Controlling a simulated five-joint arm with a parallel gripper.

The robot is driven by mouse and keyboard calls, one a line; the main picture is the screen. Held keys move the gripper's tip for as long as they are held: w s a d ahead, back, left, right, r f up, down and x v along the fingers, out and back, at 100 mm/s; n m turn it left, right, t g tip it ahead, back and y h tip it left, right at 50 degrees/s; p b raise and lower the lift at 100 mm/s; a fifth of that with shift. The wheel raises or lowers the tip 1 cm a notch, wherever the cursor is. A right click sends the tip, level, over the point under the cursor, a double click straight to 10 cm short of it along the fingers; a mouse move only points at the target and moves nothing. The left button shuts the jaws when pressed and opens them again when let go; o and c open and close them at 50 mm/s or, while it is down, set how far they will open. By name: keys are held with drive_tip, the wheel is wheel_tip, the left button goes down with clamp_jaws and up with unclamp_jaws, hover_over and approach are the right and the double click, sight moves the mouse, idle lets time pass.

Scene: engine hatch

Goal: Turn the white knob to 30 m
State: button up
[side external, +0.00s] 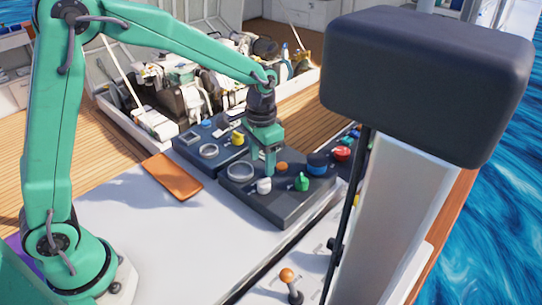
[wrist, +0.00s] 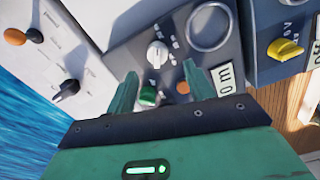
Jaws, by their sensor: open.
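The white knob (side external: 264,186) sits on the dark control panel (side external: 277,210), near its front left edge. It also shows in the wrist view (wrist: 157,53), just beyond the fingertips, with small white marks around it that are too small to read. My gripper (side external: 268,172) points down over the panel, close to the white knob. In the wrist view my gripper (wrist: 160,75) has its two green fingers apart with nothing held between them.
A second panel with a yellow knob (side external: 238,138) lies behind. An orange-brown plate (side external: 173,176) lies to the left. A dark padded post (side external: 425,85) blocks the right side.

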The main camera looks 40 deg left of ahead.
sight(264, 184)
drive_tip(key=shift+s+d+f, duration=0.1)
drive_tip(key=shift+d+f, duration=0.05)
drive_tip(key=shift+f, duration=3.25)
drive_tip(key=c, duration=1)
